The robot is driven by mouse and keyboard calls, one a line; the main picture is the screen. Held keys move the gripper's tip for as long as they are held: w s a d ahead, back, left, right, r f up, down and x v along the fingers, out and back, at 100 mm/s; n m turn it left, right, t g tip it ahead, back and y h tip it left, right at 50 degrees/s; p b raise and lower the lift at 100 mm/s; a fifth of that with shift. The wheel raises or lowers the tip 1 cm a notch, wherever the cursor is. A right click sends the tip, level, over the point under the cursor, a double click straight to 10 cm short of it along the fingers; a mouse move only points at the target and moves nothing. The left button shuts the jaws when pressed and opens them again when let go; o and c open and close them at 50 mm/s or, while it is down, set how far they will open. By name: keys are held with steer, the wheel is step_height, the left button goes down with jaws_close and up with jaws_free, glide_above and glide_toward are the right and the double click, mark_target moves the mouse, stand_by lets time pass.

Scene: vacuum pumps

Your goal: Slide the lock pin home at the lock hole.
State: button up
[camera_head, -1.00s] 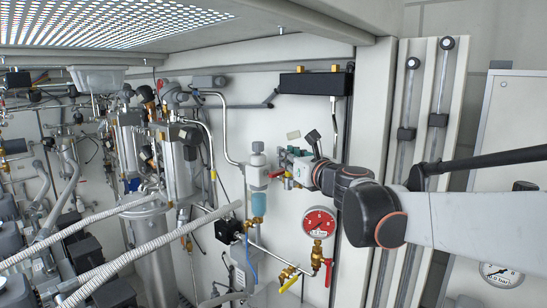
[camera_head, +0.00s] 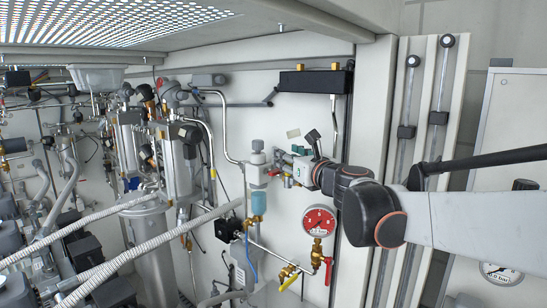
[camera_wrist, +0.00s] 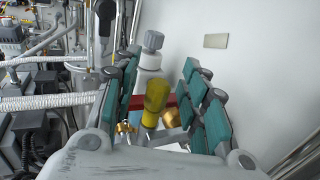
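My gripper (camera_head: 287,166) is at the back wall, beside the white filter unit with the grey knob (camera_head: 257,158). In the wrist view, its teal-padded fingers (camera_wrist: 162,68) stand wide apart, with a clear gap on each side of a yellow cylindrical piece (camera_wrist: 155,97). This piece may be the lock pin; it stands tilted between the fingers, and I see no pad touching it. A red bar (camera_wrist: 171,101) and a round brass part (camera_wrist: 172,117) lie behind it. The lock hole cannot be made out.
A red pressure gauge (camera_head: 319,221) and brass valves with red and yellow handles (camera_head: 289,282) sit below my gripper. A black box (camera_head: 315,82) is mounted above.

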steer(key=v, duration=1.2)
steer(key=shift+f, duration=0.1)
stand_by(0.4)
steer(key=s+a+f+n+g+b, duration=0.15)
steer(key=s+f+n+b, duration=0.35)
steer(key=f, duration=0.5)
steer(key=s+a+f+n+g+b, duration=0.1)
steer(key=s+f+n+g+b, duration=0.15)
steer(key=f+n+b, duration=0.6)
steer(key=s+a+f+n+g+b, duration=0.1)
steer(key=s+f+n+g+b, duration=0.25)
steer(key=f, duration=0.75)
steer(key=s+d+f+n+h+b, duration=0.2)
steer(key=s+d+f+n+b, duration=0.1)
steer(key=f, duration=0.5)
steer(key=s+d+f+n+g+h+b, duration=0.1)
steer(key=s+d+f+n+h+b, duration=0.1)
steer(key=s+f+n+b, duration=0.4)
steer(key=s+d+f+n+g+h+b, duration=0.1)
steer(key=s+d+f+n+h+b, duration=0.1)
steer(key=f, duration=0.9)
steer(key=s+d+n+b, duration=0.1)
steer(key=s+n+b, duration=0.1)
steer(key=s+n, duration=0.1)
steer(key=shift+d+f+n+h, duration=0.3)
steer(key=shift+f+h, duration=0.1)
